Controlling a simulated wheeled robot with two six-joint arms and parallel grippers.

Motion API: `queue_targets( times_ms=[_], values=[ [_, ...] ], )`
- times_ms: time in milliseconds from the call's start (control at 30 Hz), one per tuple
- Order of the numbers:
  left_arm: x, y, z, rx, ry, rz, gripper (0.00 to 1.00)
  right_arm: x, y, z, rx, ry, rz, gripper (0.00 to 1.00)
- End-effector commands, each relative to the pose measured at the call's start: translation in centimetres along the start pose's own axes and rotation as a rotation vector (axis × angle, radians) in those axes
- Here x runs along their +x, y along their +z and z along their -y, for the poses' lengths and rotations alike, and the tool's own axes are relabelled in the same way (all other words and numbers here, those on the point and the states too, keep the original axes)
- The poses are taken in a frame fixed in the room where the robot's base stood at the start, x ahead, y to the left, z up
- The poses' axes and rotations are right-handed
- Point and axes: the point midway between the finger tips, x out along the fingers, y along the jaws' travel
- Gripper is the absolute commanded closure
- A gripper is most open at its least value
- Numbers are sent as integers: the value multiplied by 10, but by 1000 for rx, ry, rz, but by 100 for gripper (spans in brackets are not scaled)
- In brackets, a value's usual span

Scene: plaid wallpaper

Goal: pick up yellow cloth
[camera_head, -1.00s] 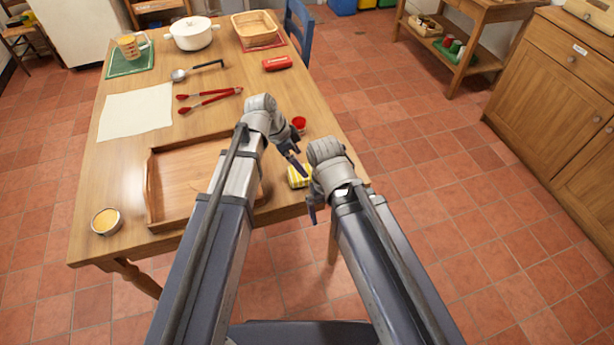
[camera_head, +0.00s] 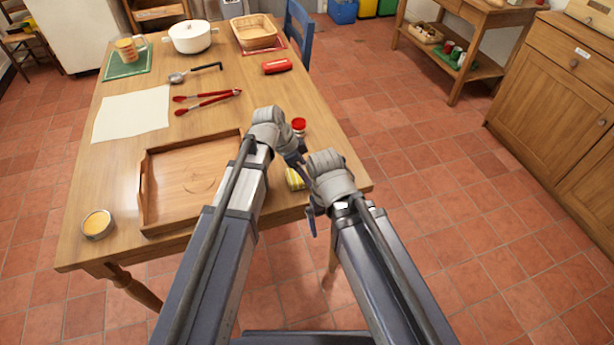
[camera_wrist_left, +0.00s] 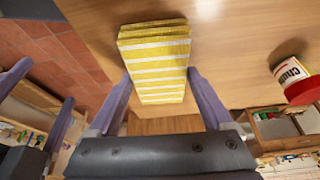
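The yellow cloth (camera_head: 295,179) is folded, with white stripes, and lies near the right edge of the wooden table, partly hidden by my arms. In the left wrist view the cloth (camera_wrist_left: 158,62) reaches between the two fingers of my left gripper (camera_wrist_left: 160,98). That gripper is open and is not closed on it; in the head view the left gripper (camera_head: 299,166) is just above and beside the cloth. My right gripper (camera_head: 311,215) hangs near the table edge, right of the cloth. Its fingers stand apart at the left of the wrist view (camera_wrist_left: 40,102).
A red-lidded jar (camera_head: 299,127) stands just behind the cloth. A wooden tray (camera_head: 190,180) lies to the left, and a small yellow-filled tin (camera_head: 98,223) sits farther left. Red tongs (camera_head: 208,101) and a red case (camera_head: 277,66) lie farther back.

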Motion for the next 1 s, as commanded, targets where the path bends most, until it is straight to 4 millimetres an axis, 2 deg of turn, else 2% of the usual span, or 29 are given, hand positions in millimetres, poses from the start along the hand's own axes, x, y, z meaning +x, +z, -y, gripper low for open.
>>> queue_targets(
  times_ms=[33, 500, 767, 1000],
  values=[
    [0, 0, 0, 0, 0, 0, 22, 0, 0, 0, 0, 0, 0, 0],
    [0, 0, 0, 0, 0, 0, 73, 0, 0, 0, 0, 0, 0, 0],
    [-1, 0, 0, 0, 0, 0, 73, -1, 0, 0, 0, 0, 0, 0],
    [-16, -6, 0, 0, 0, 0, 73, -17, 1, -2, 0, 0, 0, 0]
  ],
)
